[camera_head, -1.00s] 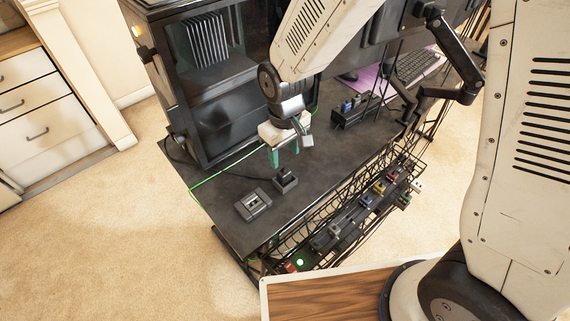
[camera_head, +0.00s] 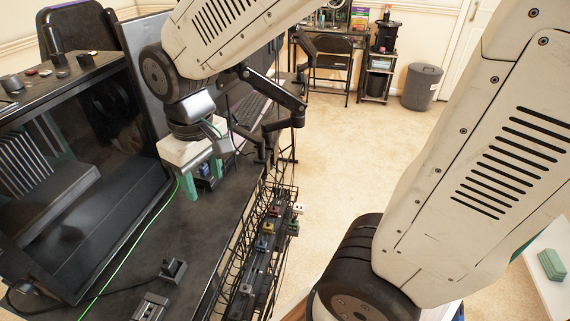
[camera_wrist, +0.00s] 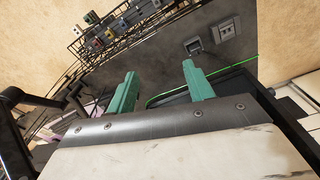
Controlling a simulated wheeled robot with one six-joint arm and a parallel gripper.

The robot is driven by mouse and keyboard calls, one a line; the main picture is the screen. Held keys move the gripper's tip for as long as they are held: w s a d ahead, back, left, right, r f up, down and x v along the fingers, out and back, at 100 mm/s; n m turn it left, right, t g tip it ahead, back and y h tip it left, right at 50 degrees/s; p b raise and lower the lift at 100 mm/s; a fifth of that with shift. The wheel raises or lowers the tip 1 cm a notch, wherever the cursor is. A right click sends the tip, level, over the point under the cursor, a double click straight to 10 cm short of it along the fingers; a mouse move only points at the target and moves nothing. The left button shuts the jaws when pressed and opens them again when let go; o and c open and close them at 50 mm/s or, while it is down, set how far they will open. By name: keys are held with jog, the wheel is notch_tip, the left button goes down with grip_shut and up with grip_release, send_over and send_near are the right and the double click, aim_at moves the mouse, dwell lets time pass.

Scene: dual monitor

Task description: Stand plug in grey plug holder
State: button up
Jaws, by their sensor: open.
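My gripper (camera_head: 204,182) hangs above the dark desk with its two green fingers apart. The wrist view shows the same gripper (camera_wrist: 158,76) open and empty. A dark plug-like block (camera_head: 173,268) with a black cable is on the desk, below and nearer than the gripper; it also shows in the wrist view (camera_wrist: 194,46). Beside it lies a flat grey block with two recesses (camera_head: 151,307), also in the wrist view (camera_wrist: 227,29). A dark rack with blue pieces (camera_head: 205,170) is partly hidden behind the fingers. I cannot tell which is the grey plug holder.
A wire basket (camera_head: 262,245) along the desk's edge carries a strip with several coloured plugs (camera_head: 265,242). A dark computer case (camera_head: 105,215) stands at left. A monitor arm (camera_head: 270,95) is behind the gripper. Carpet (camera_head: 350,150) lies open to the right.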

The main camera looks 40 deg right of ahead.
jog(key=s+d+r+m, duration=0.3)
jog(key=s+d+r, duration=0.3)
jog(key=s, duration=0.7)
jog(key=d, duration=0.2)
jog(key=shift+s+d+m+t, duration=0.3)
jog(key=shift+d, duration=0.05)
dwell(1.2)
